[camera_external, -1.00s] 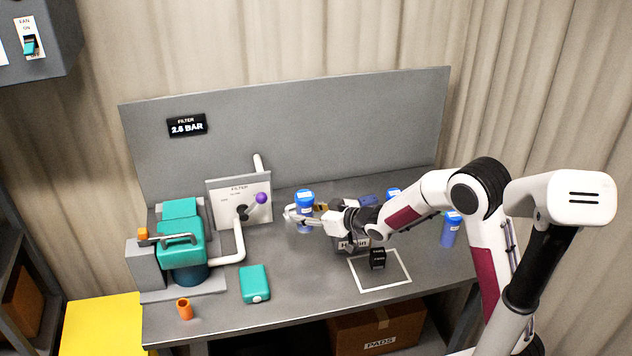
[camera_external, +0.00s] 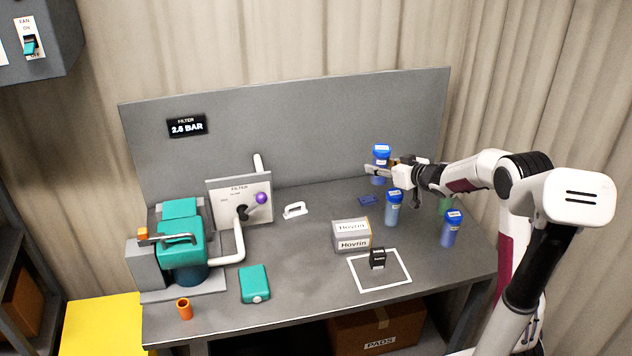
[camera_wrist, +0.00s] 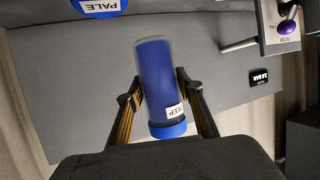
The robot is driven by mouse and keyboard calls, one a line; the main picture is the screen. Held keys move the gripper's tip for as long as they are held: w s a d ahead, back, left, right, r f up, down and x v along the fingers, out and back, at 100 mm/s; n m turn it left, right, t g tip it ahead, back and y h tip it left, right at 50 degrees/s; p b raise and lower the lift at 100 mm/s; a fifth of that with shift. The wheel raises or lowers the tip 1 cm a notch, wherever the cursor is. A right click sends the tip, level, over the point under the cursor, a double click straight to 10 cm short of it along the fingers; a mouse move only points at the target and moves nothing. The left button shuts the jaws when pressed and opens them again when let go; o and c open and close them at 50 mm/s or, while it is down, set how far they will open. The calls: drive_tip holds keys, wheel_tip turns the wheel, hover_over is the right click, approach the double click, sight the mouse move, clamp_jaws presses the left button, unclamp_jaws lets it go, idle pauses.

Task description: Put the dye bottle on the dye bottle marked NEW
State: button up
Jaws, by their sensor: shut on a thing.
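My gripper (camera_external: 381,171) is shut on a blue dye bottle (camera_external: 380,153) and holds it raised above the back right of the table. In the wrist view the bottle (camera_wrist: 160,75) lies between my two fingers (camera_wrist: 157,82), its blue cap toward the palm and a label reading DEEP. A second blue bottle (camera_external: 393,210) stands upright just below it in the picture. A lid reading PALE (camera_wrist: 100,5) shows at the top of the wrist view. A third blue bottle (camera_external: 450,231) stands farther right. I cannot read a NEW mark on any bottle.
A green object (camera_external: 445,203) is partly hidden behind my arm. The filter panel (camera_external: 225,200) and teal machine (camera_external: 180,240) are at left.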

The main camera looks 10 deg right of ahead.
drive_tip(key=s+d+r, duration=0.2)
drive_tip(key=d+r, duration=0.1)
drive_tip(key=d, duration=0.5)
drive_tip(key=s+d+r, duration=0.2)
drive_tip(key=d+r, duration=0.1)
drive_tip(key=d, duration=0.4)
drive_tip(key=s+d+r, duration=0.2)
drive_tip(key=d+r, duration=0.1)
drive_tip(key=d, duration=0.5)
drive_tip(key=n+g+y, duration=0.2)
drive_tip(key=n+y, duration=0.2)
hover_over(454, 214)
wheel_tip(454, 214, down, 2)
drive_tip(key=shift+f, duration=0.15)
wheel_tip(454, 214, down, 6)
drive_tip(key=shift+f, duration=0.15)
drive_tip(key=shift+d, duration=0.1)
drive_tip(key=shift+f, duration=1.85)
